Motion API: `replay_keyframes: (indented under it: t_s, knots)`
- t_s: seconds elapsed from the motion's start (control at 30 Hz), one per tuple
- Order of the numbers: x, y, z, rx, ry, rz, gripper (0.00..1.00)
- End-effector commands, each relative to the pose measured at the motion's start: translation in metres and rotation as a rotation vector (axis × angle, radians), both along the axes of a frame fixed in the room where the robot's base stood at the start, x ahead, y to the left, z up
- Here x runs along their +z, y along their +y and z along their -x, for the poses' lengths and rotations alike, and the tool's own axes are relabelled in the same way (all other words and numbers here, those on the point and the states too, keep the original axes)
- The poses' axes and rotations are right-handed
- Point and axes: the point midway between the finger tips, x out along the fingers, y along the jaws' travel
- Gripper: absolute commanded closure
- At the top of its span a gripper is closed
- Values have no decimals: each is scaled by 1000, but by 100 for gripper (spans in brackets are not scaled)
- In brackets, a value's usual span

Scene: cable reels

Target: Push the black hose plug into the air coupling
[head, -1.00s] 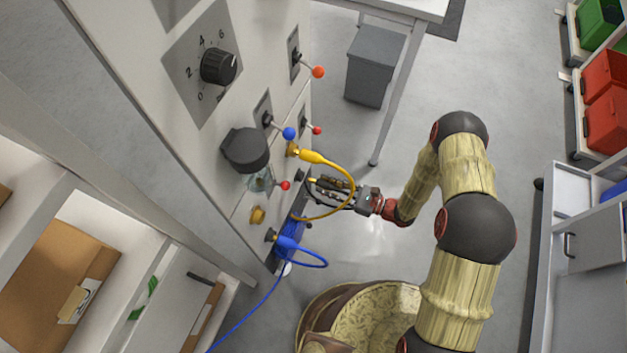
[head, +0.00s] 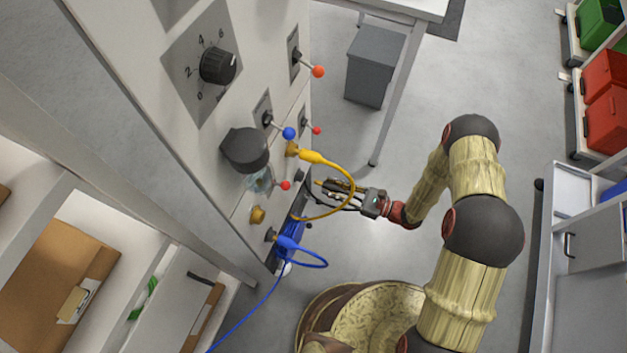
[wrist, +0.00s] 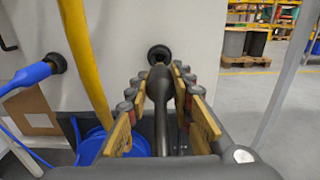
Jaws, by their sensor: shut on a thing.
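My gripper (head: 322,186) is shut on the black hose plug (wrist: 160,90), which points away from the wrist towards the cabinet panel. Its black hose runs back between the fingers. A black round coupling (wrist: 159,53) on the panel lies straight ahead of the plug, just above its tip in the wrist view. The coupling also shows in the head view (head: 299,176). In the head view my fingertips are a short way off the panel. The plug tip looks outside the coupling; the exact gap is hard to tell.
A yellow plug (head: 311,156) with a looping yellow cable hangs close to my gripper. Several coloured levers stick out above.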

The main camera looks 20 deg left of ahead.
Motion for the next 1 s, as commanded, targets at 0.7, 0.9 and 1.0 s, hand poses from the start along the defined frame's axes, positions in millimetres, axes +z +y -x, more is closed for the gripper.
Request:
replay_keyframes:
  t_s: [0.7, 0.9, 1.0]
  knots:
    - [0, -46, 4, -1, 0, 0, 100]
    - [0, -46, 4, 0, 0, 0, 100]
    - [0, -46, 4, 0, -3, 0, 100]
